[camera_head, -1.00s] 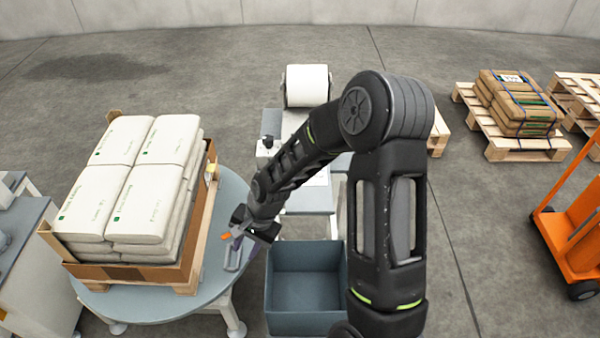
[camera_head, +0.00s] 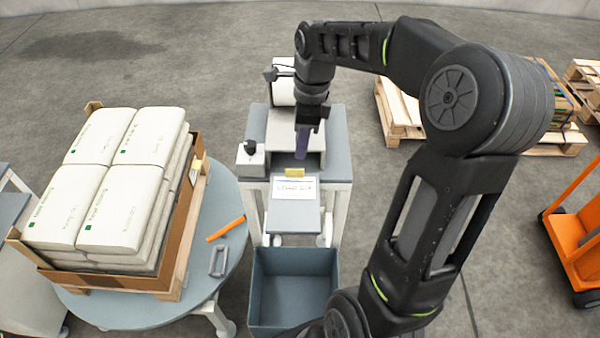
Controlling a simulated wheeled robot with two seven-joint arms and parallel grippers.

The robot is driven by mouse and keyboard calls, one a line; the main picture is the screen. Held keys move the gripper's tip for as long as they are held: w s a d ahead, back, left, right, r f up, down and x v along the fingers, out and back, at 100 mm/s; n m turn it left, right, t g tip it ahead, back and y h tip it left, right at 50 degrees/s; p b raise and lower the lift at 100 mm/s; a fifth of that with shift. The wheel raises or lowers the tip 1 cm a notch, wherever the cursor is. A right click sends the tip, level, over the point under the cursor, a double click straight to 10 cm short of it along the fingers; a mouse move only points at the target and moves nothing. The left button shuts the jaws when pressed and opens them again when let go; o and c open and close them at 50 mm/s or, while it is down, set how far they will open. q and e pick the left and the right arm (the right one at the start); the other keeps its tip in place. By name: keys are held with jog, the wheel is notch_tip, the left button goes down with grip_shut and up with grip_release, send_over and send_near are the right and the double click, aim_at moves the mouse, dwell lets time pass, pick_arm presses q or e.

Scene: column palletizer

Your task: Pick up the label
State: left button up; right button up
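The label (camera_head: 294,188) is a white sheet with dark print. It lies on the small front shelf of the grey printer stand, with a yellow piece (camera_head: 295,172) at its back edge. My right gripper (camera_head: 302,152) points down above and behind the label, apart from it in the picture. Its purple fingertips show edge-on as one shape, so the gap between them cannot be seen. My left gripper is out of view.
A blue-grey bin (camera_head: 292,320) stands in front of the label stand. On the left, a round table (camera_head: 232,250) bears a pallet of white sacks (camera_head: 100,195), an orange tool (camera_head: 226,228) and a grey clip-like part (camera_head: 218,262). An orange truck (camera_head: 580,240) stands at right.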

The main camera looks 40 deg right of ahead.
aim_at(294, 183)
jog(key=shift+s+a+r, duration=0.1)
jog(key=shift+a+r, duration=0.1)
jog(key=shift+a, duration=0.2)
jog(key=shift+f, duration=1.4)
jog(key=f, duration=0.1)
jog(key=f+p, duration=0.1)
jog(key=f, duration=0.3)
jog(key=shift+w+a+f, duration=0.1)
jog(key=shift+w+a, duration=0.15)
jog(key=shift+a, duration=0.15)
jog(key=shift+c, duration=0.2)
grip_shut()
